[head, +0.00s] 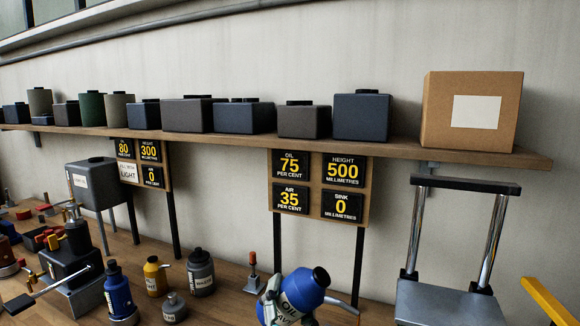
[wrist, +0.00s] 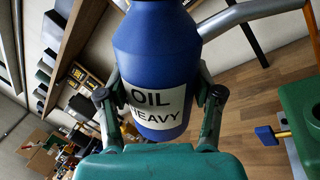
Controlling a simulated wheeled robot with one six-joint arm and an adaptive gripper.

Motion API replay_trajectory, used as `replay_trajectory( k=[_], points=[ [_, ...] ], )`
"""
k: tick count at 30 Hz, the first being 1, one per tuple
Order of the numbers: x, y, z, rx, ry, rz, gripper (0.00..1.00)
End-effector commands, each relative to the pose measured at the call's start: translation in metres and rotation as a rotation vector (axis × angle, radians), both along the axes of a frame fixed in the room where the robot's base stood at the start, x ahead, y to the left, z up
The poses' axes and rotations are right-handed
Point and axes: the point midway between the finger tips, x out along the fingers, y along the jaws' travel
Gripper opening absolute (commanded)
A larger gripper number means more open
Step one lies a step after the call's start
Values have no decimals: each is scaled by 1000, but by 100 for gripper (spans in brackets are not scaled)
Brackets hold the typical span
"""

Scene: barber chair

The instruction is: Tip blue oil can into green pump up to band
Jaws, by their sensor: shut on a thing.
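My gripper (wrist: 158,96) is shut on a blue oil can (wrist: 155,60) with a white label reading OIL HEAVY. The fingers press on both sides of the can near its label. In the head view the can (head: 303,287) is tilted at the bottom centre, its black cap up and right, its grey spout pointing right. My gripper (head: 272,298) shows partly beside it. A green box-like body (wrist: 303,100) at the right edge of the wrist view may be the green pump. Its band and opening cannot be made out. No green pump is clear in the head view.
Another blue bottle (head: 118,293), a yellow can (head: 154,277) and a grey can (head: 200,272) stand on the bench left of the held can. A board (head: 318,188) reads oil 75, height 500, air 35, sink 0. A grey chromed-post stand (head: 450,300) is at right.

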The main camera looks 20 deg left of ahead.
Motion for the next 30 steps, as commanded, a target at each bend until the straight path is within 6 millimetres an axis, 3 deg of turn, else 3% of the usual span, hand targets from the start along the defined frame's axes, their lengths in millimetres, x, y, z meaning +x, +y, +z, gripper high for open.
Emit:
replay_trajectory(
  k=[30],
  points=[
    [0, -1, 3, 102, 5, 0, 3]
  ],
)
